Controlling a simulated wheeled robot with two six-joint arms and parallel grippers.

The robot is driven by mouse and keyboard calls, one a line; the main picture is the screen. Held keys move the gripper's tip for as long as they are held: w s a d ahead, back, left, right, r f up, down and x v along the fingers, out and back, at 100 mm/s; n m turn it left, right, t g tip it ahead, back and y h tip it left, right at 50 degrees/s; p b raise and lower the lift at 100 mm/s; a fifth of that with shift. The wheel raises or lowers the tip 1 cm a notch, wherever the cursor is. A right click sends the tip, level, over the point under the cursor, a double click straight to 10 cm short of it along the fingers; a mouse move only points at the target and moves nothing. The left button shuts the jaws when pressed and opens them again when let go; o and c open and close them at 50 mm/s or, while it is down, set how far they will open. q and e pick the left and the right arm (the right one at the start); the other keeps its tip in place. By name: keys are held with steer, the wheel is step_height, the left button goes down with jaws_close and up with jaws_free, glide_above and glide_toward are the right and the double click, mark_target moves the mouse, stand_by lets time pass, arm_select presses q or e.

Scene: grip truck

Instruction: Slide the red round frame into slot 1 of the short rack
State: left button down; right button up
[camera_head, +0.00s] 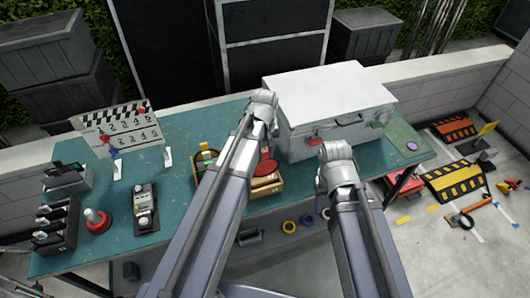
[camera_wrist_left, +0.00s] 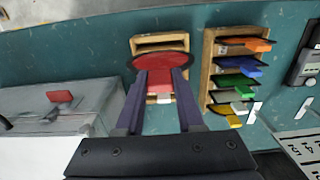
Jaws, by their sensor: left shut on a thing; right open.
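The red round frame (camera_wrist_left: 160,63) is between the fingers of my left gripper (camera_wrist_left: 166,78), which is shut on it. In the left wrist view it lies over the short wooden rack (camera_wrist_left: 160,40), covering its middle; a dark slot shows at the rack's far end. I cannot tell whether the frame touches the rack or is inside a slot. In the head view the red frame (camera_head: 265,167) shows over the short rack (camera_head: 274,186), partly behind my left arm, and the left gripper is hidden there. My right gripper is not visible; only its arm shows.
A longer wooden rack (camera_wrist_left: 206,72) with several coloured tabs stands beside the short rack. A white case (camera_head: 335,100) stands on the green table (camera_head: 185,120) to the right. A clapperboard (camera_head: 118,130), a black device (camera_head: 145,210) and a red-knobbed item (camera_head: 97,219) are left.

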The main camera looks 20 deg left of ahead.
mark_target(265, 172)
arm_select(q)
steer(key=shift+w+f+b, duration=0.1)
steer(key=shift+f+b, duration=0.25)
steer(key=shift+f, duration=0.3)
step_height(265, 172, down, 2)
steer(key=shift+f+b, duration=0.1)
steer(key=shift+b, duration=1.05)
steer(key=shift+f+b, duration=0.4)
steer(key=shift+f, duration=0.2)
steer(key=shift+f+b, duration=0.35)
steer(key=shift+b, duration=0.2)
steer(key=shift+f, duration=0.2)
steer(key=shift+f+b, duration=2.55)
steer(key=shift+b, duration=0.15)
steer(key=shift+f, duration=0.1)
steer(key=shift+c, duration=2.2)
jaws_free()
